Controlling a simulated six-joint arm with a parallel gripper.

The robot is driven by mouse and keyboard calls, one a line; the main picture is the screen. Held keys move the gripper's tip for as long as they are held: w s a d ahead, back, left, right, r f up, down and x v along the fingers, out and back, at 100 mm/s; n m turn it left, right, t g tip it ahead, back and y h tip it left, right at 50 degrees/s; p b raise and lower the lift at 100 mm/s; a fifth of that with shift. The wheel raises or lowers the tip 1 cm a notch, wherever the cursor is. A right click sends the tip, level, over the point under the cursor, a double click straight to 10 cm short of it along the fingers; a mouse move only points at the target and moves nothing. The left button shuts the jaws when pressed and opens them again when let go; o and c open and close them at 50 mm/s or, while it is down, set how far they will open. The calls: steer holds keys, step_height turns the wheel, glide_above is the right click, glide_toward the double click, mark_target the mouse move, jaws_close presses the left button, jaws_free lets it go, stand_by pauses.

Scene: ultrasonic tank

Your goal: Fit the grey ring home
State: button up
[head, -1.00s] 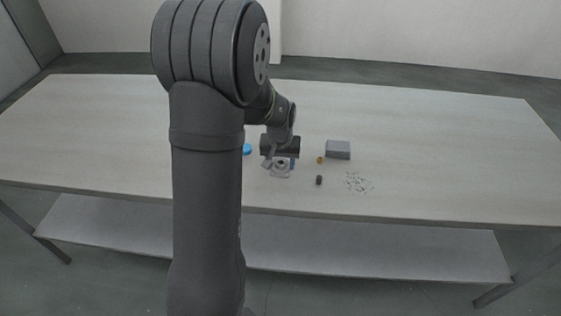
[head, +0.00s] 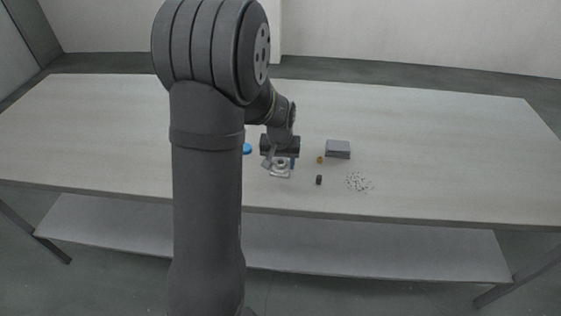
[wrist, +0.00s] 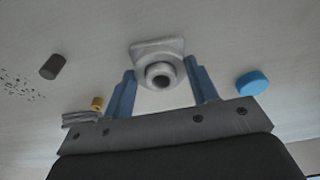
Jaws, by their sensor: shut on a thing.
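The grey ring (wrist: 169,68) shows in the wrist view between my two blue fingers, with a dark round opening facing the camera. It lies against a pale square-based fitting (wrist: 146,49); I cannot tell how far it is seated on it. My gripper (wrist: 160,66) is shut on the ring, though the contact at the fingertips is hard to see. In the head view my gripper (head: 281,161) is low over the table, at the pale fitting (head: 280,174). The ring is small there and partly hidden by my gripper.
A blue round piece (head: 247,149) lies left of my gripper, partly behind my arm. To the right are an orange piece (head: 320,160), a dark cylinder (head: 319,180), a grey block (head: 338,149) and scattered small bits (head: 359,182). The table's far right is clear.

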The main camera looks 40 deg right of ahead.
steer(key=o, duration=1.1)
steer(key=shift+c, duration=0.2)
step_height(320, 180, up, 17)
steer(key=s+a, duration=0.1)
steer(key=shift+s+a, duration=0.4)
steer(key=f, duration=0.5)
steer(key=w+d+f, duration=0.1)
steer(key=f, duration=0.5)
steer(key=w+f, duration=0.1)
steer(key=f, duration=0.5)
steer(key=shift+d, duration=0.4)
